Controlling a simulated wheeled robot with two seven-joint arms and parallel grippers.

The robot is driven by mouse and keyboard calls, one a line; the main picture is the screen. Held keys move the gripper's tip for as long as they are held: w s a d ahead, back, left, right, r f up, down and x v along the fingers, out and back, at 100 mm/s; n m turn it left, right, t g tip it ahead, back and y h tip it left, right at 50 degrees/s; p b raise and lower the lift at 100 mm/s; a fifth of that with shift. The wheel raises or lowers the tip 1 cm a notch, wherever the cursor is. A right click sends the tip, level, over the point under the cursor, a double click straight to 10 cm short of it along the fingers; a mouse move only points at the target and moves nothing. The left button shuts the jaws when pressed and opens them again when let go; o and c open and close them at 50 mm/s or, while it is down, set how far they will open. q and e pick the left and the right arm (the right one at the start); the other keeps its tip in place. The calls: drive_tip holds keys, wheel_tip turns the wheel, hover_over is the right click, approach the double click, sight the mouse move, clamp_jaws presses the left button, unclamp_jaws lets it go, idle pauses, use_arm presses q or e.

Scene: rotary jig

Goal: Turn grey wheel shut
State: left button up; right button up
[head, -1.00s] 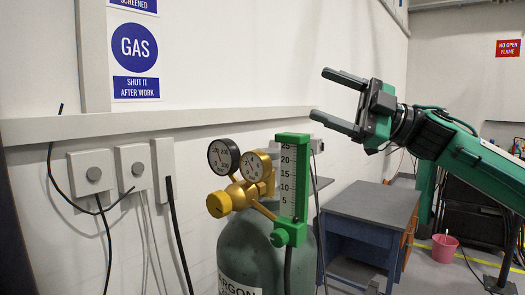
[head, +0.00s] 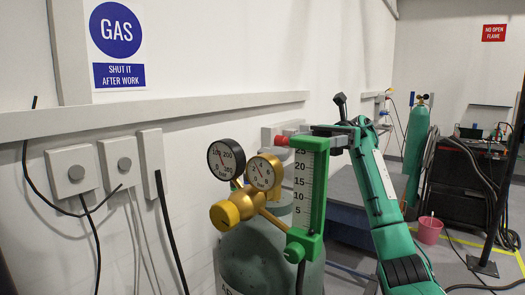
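A green argon cylinder (head: 262,262) stands in front. On it are a brass regulator with a yellow knob (head: 225,214), two round gauges (head: 226,158) and a green-framed flow meter (head: 307,195). I cannot make out the grey wheel; the gauges and flow meter cover much of the cylinder top. My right arm comes up from the lower right. My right gripper (head: 338,138) is at the upper end of the flow meter and partly behind it. Its fingertips are hidden, so I cannot tell whether it is open or touching anything. My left gripper is out of view.
Wall boxes (head: 72,171) with cables are at left. Behind the flow meter are a grey shape and a small red piece (head: 281,140). Behind my arm are a workbench (head: 345,190), a pink bucket (head: 430,230), a second green cylinder (head: 416,148) and a dark machine (head: 460,180).

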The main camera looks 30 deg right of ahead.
sight(270, 151)
drive_tip(key=shift+n+g+h, duration=0.3)
drive_tip(key=shift+n, duration=0.2)
drive_tip(key=a+p, duration=0.2)
drive_tip(key=a, duration=0.2)
drive_tip(key=s+a+p, duration=0.1)
drive_tip(key=a+p, duration=0.1)
drive_tip(key=a, duration=0.2)
drive_tip(key=a+p, duration=0.1)
drive_tip(key=a, duration=0.4)
drive_tip(key=shift+s+f+p, duration=0.3)
drive_tip(key=shift+s+p, duration=0.1)
drive_tip(key=shift+a+f, duration=0.15)
drive_tip(key=shift+a, duration=0.35)
drive_tip(key=shift+s, duration=0.1)
drive_tip(key=c, duration=1)
